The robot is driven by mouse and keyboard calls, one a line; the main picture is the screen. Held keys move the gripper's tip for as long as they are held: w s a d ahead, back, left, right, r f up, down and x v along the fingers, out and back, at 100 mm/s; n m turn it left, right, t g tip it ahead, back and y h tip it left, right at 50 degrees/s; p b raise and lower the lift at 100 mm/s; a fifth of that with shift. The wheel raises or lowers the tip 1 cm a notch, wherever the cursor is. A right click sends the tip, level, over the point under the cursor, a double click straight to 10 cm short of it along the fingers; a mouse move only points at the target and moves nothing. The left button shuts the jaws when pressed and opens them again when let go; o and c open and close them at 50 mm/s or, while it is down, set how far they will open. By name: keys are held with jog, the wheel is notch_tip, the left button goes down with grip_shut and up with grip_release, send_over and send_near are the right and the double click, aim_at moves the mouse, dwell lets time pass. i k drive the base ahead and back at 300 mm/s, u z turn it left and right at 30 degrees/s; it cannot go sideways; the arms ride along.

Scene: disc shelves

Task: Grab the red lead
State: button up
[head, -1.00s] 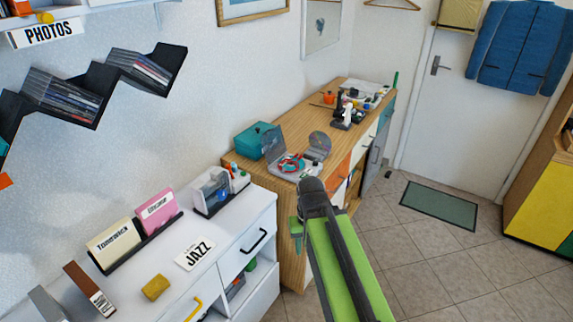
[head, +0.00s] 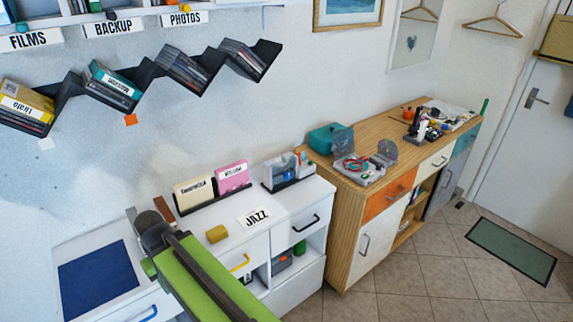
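A red lead (head: 357,163) lies coiled in an open pale case (head: 358,175) on the near end of the wooden cabinet top. It is small here, and its ends cannot be made out. My green and dark arm reaches up from the bottom edge. My gripper (head: 149,232) is at its dark far end, over the white drawer unit, well to the left of the lead and apart from it. The fingers cannot be made out, so open or shut does not show.
The wooden cabinet (head: 345,188) also bears a teal box (head: 322,138), a disc (head: 386,152) and a microscope-like device (head: 416,127).

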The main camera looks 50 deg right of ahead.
aim_at(346, 167)
jog(key=u, duration=1.1)
jog(key=k, duration=0.15)
jog(key=u, duration=1.3)
jog(key=k, duration=2.55)
jog(key=z, duration=1.35)
jog(key=i, duration=1)
jog(key=z, duration=0.1)
